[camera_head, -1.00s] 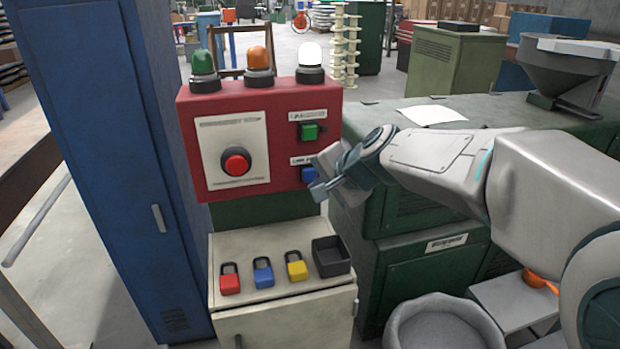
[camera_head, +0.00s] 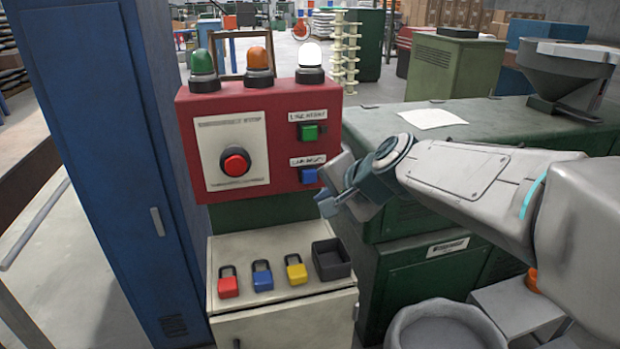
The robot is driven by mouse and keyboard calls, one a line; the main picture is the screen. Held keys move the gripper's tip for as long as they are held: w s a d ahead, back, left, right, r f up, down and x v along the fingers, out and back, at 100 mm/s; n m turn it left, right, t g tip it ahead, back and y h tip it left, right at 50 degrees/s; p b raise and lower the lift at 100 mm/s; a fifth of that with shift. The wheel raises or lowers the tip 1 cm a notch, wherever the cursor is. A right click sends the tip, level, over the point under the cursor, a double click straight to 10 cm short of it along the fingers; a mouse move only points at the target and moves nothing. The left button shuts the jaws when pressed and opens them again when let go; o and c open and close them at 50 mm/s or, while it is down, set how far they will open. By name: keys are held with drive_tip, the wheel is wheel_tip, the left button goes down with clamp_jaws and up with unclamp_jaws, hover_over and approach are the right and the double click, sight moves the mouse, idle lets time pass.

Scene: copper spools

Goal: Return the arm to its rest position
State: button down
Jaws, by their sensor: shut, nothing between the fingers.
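My gripper (camera_head: 327,190) is just right of the red control box, in front of the green cabinet. It is shut and holds nothing. My arm reaches in from the right edge of the picture. The red control box (camera_head: 285,150) carries a red emergency stop button (camera_head: 235,162), a green button (camera_head: 309,132) and a blue button (camera_head: 309,175). The blue button shows clear of my gripper. Whether the gripper touches the box's right edge I cannot tell.
On the box stand a green lamp (camera_head: 203,65), an orange lamp (camera_head: 259,60) and a lit white lamp (camera_head: 309,55). Red, blue and yellow padlocks and a black tray (camera_head: 331,259) sit on the cream cabinet (camera_head: 240,253). A green cabinet (camera_head: 390,300) and grey bin (camera_head: 443,325) stand right.

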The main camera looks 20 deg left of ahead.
drive_tip(key=s+d+f+n+g+h, duration=0.1)
drive_tip(key=s+d+f+h, duration=0.1)
drive_tip(key=s+d, duration=0.4)
drive_tip(key=s+d+f+n+g+h, duration=0.1)
drive_tip(key=s+d+f, duration=0.4)
drive_tip(key=d, duration=0.7)
drive_tip(key=s+d+f+n+h, duration=0.2)
drive_tip(key=s+d+f+h, duration=0.2)
drive_tip(key=s+d, duration=0.3)
drive_tip(key=d+h, duration=0.1)
drive_tip(key=d, duration=0.2)
drive_tip(key=shift+s+f+n+g, duration=0.15)
drive_tip(key=shift+f+n+g, duration=0.05)
drive_tip(key=shift+n+g, duration=0.2)
